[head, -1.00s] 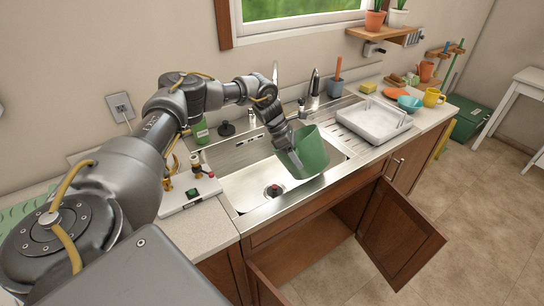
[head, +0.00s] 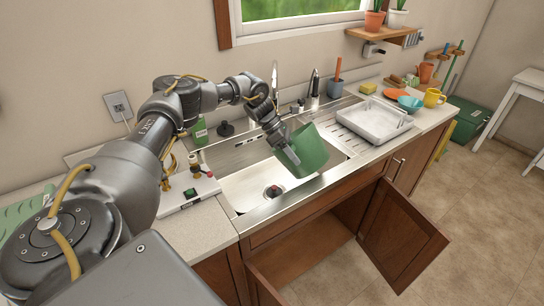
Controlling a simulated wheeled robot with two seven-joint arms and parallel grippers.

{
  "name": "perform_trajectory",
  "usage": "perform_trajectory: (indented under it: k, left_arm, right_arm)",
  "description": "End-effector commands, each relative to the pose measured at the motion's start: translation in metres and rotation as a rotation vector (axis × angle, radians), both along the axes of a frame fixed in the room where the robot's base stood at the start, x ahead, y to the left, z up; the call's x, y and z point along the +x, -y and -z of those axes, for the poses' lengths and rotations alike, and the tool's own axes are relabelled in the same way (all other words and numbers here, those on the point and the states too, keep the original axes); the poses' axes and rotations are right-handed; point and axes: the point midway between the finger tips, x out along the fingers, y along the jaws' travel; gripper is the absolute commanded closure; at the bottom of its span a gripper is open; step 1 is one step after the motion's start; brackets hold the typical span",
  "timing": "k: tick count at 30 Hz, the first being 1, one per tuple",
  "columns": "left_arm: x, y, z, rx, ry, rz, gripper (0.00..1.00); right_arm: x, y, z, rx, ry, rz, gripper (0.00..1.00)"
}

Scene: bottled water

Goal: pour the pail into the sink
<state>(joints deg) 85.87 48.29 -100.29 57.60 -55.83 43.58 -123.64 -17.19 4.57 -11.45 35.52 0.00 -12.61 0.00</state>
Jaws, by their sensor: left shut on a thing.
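The green pail (head: 307,152) hangs above the right part of the sink basin, strongly tilted with its wall toward me. My left gripper (head: 284,145) is shut on the pail at its upper left side. The steel sink (head: 248,187) lies below, with a dark and red drain piece (head: 273,191) on its floor. The inside of the pail is hidden, and I see no water stream. My right gripper is not in view.
A white dish tray (head: 372,121) stands on the drainboard right of the basin. A white board with brass fittings (head: 190,190) lies left of the sink. Below, an open cabinet door (head: 402,235) swings out. Faucets (head: 314,88) stand behind the basin.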

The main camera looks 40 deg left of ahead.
Motion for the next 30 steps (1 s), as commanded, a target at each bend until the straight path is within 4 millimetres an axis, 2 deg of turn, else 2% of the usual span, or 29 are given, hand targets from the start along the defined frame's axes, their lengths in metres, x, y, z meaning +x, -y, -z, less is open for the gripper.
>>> perform_trajectory:
  k: [30]
  left_arm:
    - [0.0,-0.012,-0.004,-0.139,0.016,0.001,0.91]
  right_arm:
    - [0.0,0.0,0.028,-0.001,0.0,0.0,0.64]
